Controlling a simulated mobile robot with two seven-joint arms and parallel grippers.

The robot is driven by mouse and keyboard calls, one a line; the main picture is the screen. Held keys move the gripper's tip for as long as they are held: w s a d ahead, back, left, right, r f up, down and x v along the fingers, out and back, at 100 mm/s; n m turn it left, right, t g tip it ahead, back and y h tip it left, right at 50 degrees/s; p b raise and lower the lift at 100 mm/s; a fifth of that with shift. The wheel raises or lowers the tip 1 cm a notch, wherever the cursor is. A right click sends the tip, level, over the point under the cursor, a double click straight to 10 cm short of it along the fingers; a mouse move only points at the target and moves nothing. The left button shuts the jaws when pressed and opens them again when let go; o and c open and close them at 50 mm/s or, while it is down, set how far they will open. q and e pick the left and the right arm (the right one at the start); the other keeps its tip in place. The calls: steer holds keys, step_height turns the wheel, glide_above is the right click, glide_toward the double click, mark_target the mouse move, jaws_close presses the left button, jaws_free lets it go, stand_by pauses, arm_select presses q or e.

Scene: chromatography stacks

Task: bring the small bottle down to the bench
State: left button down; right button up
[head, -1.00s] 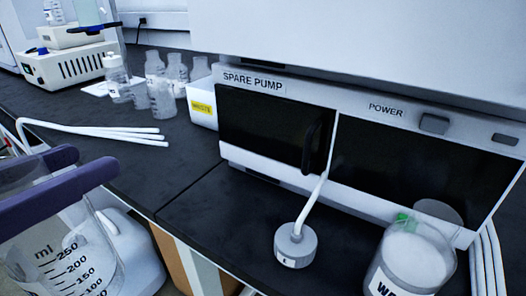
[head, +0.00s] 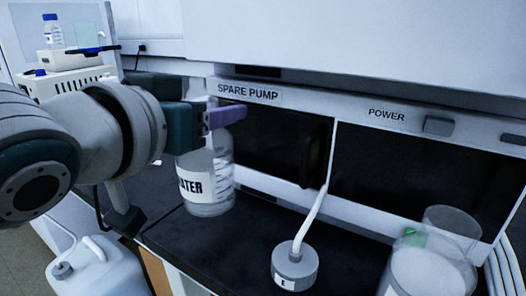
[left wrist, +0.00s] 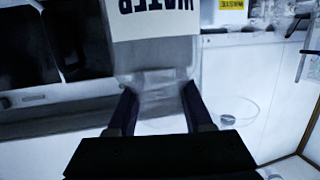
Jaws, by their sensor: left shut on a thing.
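A small bottle with a blue cap (head: 52,30) stands high at the far left, on top of stacked white equipment (head: 72,62). My left gripper (head: 222,117) is shut on a clear bottle labelled WATER (head: 209,192), which hangs upright over or on the dark bench (head: 190,232). I cannot tell whether its base touches. In the left wrist view, the WATER bottle (left wrist: 158,62) is between the two dark fingers (left wrist: 158,100). My left arm hides the bench behind it. My right gripper is not in view.
The spare pump (head: 270,125) stands along the back. A grey weight-like fitting with a tube (head: 295,268) is on the bench front. A clear vessel (head: 428,272) stands at lower right. A white jug (head: 98,270) is below the bench edge at left.

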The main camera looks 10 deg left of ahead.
mark_target(218, 153)
arm_select(q)
steer(key=shift+s+f, duration=0.15)
steer(key=shift+f, duration=0.6)
step_height(218, 153, down, 4)
steer(key=b, duration=0.2)
steer(key=shift+b, duration=0.3)
steer(key=shift+f, duration=0.2)
steer(key=shift+w+r, duration=0.1)
steer(key=shift+w, duration=0.1)
steer(key=shift+c, duration=1.5)
jaws_free()
